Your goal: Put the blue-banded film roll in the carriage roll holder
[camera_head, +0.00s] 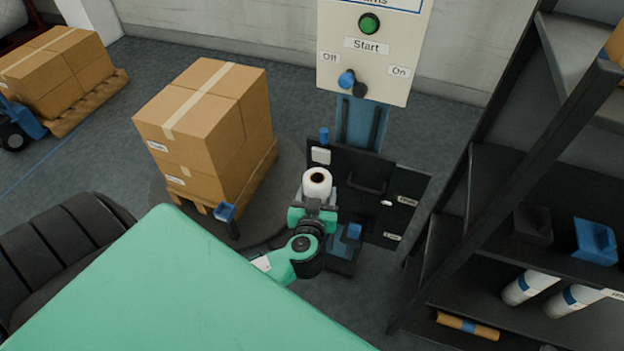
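A white film roll (318,188) with a brown core stands upright near the middle of the head view. My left gripper (313,213) is around its lower part and appears shut on it. The gripper and wrist hide that lower part, and no blue band shows on what is visible. The dark carriage (350,170) is on the blue mast, just behind and to the right of the roll. Its open dark door panel (405,210) carries small labels. I cannot tell whether the roll touches the carriage. My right gripper is not in view.
A control box (390,50) tops the mast. Stacked cartons (212,125) stand on a pallet left of the carriage. On the right, a dark rack holds two white rolls with blue bands (530,287) (575,299), a brown blue-banded roll (467,325) and a blue bin (595,242).

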